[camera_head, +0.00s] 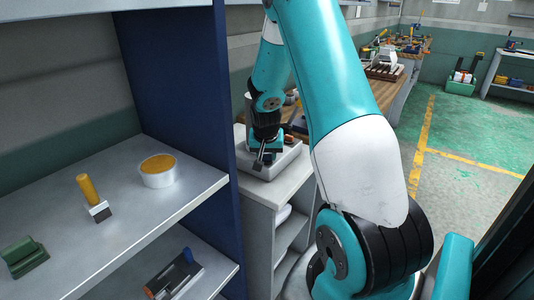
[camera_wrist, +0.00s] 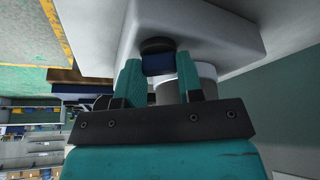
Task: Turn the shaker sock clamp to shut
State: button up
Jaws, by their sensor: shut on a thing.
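My gripper (camera_wrist: 158,62) has its two teal fingers on either side of a small dark blue block in the wrist view. I take this block for the handle of the shaker sock clamp (camera_wrist: 159,67). A black round part sits just beyond it, against a pale grey body (camera_wrist: 225,25). A silver cylinder (camera_wrist: 206,72) stands beside and partly behind the right finger. In the head view my gripper (camera_head: 259,162) points down over a grey tray-like unit (camera_head: 265,172) on a white cabinet. The clamp is too small and covered to make out there.
A dark blue shelf panel (camera_head: 180,90) stands close left of my arm. The shelf (camera_head: 125,215) holds a yellow-handled tool (camera_head: 90,195) and a white tub (camera_head: 158,172). A wooden workbench (camera_head: 385,92) runs behind. Open green floor (camera_head: 470,145) lies to the right.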

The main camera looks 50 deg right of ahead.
jog(key=shift+m+g, duration=0.3)
jog(key=shift+m, duration=0.6)
jog(key=o, duration=0.9)
jog(key=shift+o, duration=0.2)
jog(key=v, duration=1.7)
jog(key=shift+a, duration=0.4)
jog(key=shift+w+r, duration=0.1)
